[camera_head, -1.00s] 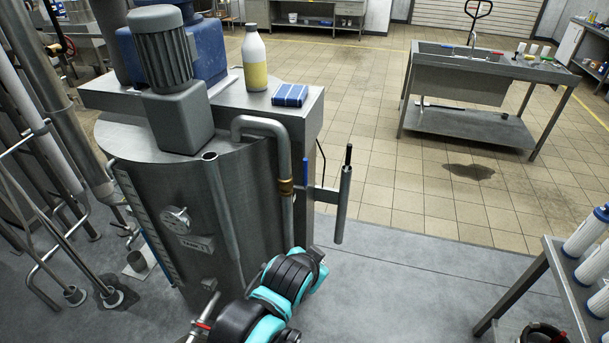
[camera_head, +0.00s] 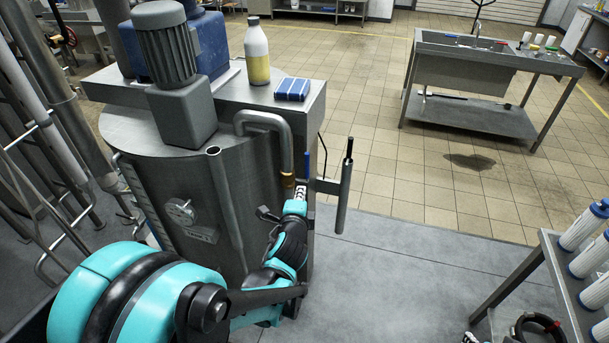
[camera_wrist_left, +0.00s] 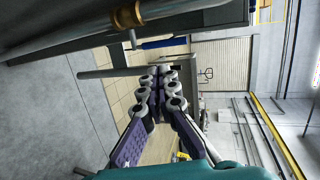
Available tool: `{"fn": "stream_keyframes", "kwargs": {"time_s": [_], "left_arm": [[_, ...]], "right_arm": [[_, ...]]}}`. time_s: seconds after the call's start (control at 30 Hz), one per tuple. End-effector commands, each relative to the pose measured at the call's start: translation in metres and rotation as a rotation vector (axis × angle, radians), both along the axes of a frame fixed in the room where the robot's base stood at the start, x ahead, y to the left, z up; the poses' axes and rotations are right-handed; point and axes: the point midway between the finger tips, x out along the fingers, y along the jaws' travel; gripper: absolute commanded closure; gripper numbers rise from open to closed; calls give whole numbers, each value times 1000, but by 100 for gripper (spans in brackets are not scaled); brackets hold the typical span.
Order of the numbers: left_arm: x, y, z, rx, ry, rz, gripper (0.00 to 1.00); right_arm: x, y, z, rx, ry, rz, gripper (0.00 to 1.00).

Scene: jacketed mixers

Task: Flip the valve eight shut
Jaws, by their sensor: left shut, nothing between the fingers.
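A valve with a blue lever (camera_head: 307,163) sits on the pipe beside the steel mixer (camera_head: 185,210); its lever stands upright in the head view. Its brass fitting (camera_head: 287,180) is just below the pipe bend. In the left wrist view the blue lever (camera_wrist_left: 165,42) and brass fitting (camera_wrist_left: 127,17) show above the fingers. I see no number on this valve. My left gripper (camera_head: 299,194) is shut and empty, just below the lever, close to the brass fitting. In the left wrist view its fingertips (camera_wrist_left: 160,74) are together, apart from the lever in that picture.
A bottle (camera_head: 257,55) and a blue box (camera_head: 292,89) stand on the mixer's top ledge. A vertical tube (camera_head: 345,195) stands right of the valve. A shelf with filter cartridges (camera_head: 583,226) is at lower right. The floor between is clear.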

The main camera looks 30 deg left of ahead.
Motion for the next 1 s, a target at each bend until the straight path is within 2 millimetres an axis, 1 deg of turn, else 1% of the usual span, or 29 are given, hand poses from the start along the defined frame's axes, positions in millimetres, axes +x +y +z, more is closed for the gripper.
{"fn": "stream_keyframes", "kwargs": {"time_s": [0.17, 0.53, 0.7, 0.83, 1.0], "left_arm": [[18, 9, -8, 0, 0, 2, 100], [85, 40, -32, -2, -1, 2, 100], [109, 50, -31, -1, -1, 2, 100], [118, 55, -30, -3, 0, 1, 100], [122, 56, -30, -2, 0, 1, 100]], "right_arm": [[0, 0, -7, 0, 0, 0, 60], [0, 0, -27, 0, 0, 0, 60], [0, 0, -30, 0, 0, 0, 60], [0, 0, -32, 0, 0, 0, 60], [0, 0, -32, 0, 0, 0, 60]]}}
